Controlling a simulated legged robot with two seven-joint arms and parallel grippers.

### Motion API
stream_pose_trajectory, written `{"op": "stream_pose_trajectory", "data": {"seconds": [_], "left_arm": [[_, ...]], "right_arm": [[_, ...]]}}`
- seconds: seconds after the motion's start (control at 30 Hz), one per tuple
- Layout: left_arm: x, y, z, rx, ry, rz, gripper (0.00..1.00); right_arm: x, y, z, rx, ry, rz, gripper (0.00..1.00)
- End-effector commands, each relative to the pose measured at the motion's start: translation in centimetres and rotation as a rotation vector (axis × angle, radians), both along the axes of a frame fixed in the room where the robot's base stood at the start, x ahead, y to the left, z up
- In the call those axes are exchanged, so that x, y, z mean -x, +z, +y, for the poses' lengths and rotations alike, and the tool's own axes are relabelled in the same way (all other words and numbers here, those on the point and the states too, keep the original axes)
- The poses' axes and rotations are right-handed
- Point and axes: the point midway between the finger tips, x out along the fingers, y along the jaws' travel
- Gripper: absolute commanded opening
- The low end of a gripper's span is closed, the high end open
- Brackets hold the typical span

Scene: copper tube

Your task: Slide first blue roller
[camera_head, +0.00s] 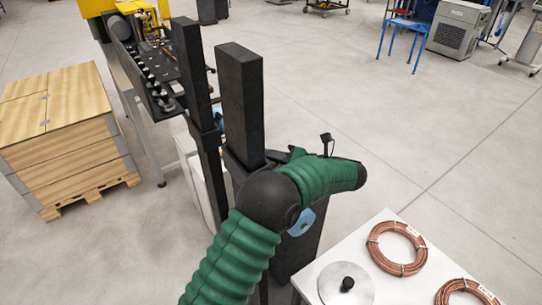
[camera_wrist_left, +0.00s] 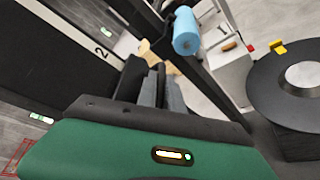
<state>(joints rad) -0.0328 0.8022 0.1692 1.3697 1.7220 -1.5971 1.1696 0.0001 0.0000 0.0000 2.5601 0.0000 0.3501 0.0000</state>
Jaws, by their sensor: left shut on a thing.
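A light blue roller (camera_wrist_left: 186,32) sits on a dark frame, high and right of centre in the left wrist view. A light blue patch (camera_head: 303,221) shows beside my arm in the head view; I cannot tell whether it is the same roller. My left gripper (camera_wrist_left: 160,88) points away from the wrist camera, its dark fingers close together below and left of that roller and apart from it. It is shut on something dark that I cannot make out. In the head view my green arm reaches over the dark stand and its fingers cannot be made out. My right gripper is not in view.
Tall black posts (camera_head: 240,100) stand by my arm. A white table (camera_head: 395,288) at lower right carries copper coils (camera_head: 397,248) and a grey disc (camera_head: 346,287). A wooden crate (camera_head: 65,130) stands left. A black disc (camera_wrist_left: 295,85) is right in the wrist view.

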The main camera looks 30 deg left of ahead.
Motion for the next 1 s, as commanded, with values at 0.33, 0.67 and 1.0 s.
{"op": "stream_pose_trajectory", "data": {"seconds": [0.33,0.67,1.0], "left_arm": [[-0.1,7.7,0.2,-0.014,-0.003,-0.021,0.00],[-0.1,7.9,0.2,-0.015,-0.002,-0.020,0.13],[-0.2,7.6,0.1,-0.012,-0.003,-0.016,0.32]], "right_arm": [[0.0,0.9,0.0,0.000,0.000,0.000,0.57],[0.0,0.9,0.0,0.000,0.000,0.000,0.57],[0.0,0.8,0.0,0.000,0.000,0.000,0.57]]}}
